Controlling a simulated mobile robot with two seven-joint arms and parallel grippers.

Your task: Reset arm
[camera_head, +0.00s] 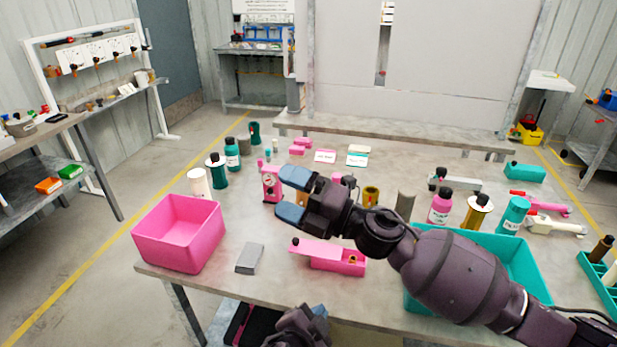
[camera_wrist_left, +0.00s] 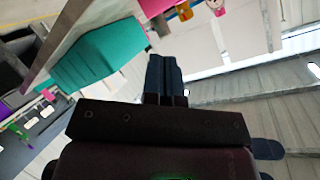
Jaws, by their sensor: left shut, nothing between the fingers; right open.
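My right gripper (camera_head: 288,195) reaches in from the right of the head view, over the middle of the table. Its two blue fingertips are apart and nothing is between them. It hangs in front of the pink machine part (camera_head: 270,183) and hides some items behind it. My left gripper (camera_head: 317,314) is low at the bottom centre, by the table's front edge. In the left wrist view its dark blue fingers (camera_wrist_left: 165,78) are together, with nothing held between them.
A teal bin (camera_head: 520,265) is partly hidden under my right arm; a teal bin also shows in the left wrist view (camera_wrist_left: 95,55).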

